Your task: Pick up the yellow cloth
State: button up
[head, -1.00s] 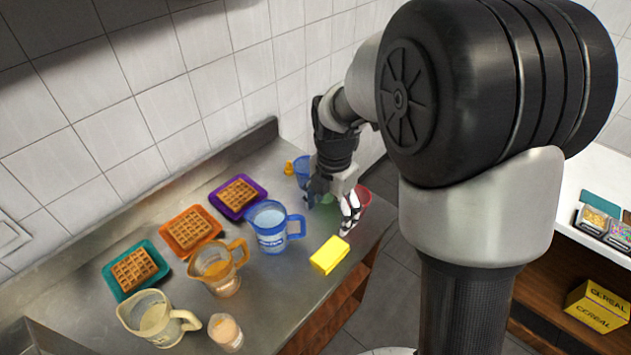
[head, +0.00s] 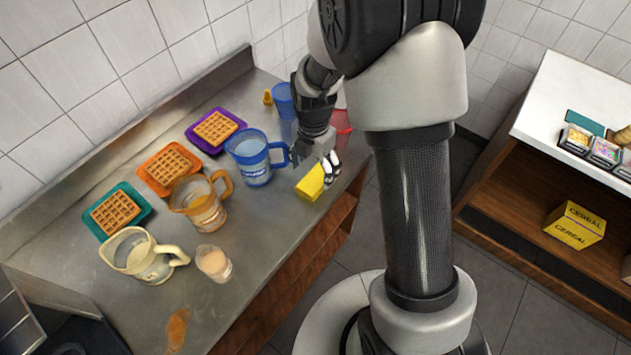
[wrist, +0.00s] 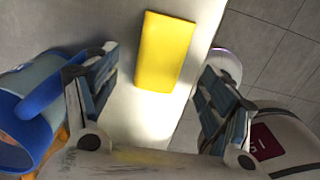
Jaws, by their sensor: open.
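The yellow cloth (head: 310,184) is a folded rectangular block on the metal counter near its front edge. In the wrist view the cloth (wrist: 165,51) lies flat ahead of my gripper, between the lines of the two fingers. My gripper (wrist: 155,90) is open and empty, with a finger on either side and the cloth just beyond the tips. In the head view my gripper (head: 329,172) is right by the cloth's far right end and hides part of it. I cannot tell whether it touches the cloth.
A blue pitcher (head: 255,166) stands just left of the cloth; its handle (wrist: 49,106) is close to my left finger. Waffles lie on purple, orange and teal plates.

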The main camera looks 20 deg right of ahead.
aim_at(316, 178)
jog(key=f, duration=0.1)
jog(key=f+b, duration=0.1)
jog(key=f, duration=0.2)
jog(key=shift+w+d+f, duration=0.1)
jog(key=shift+d+f, duration=0.15)
jog(key=shift+r, duration=0.1)
jog(key=c, duration=1.1)
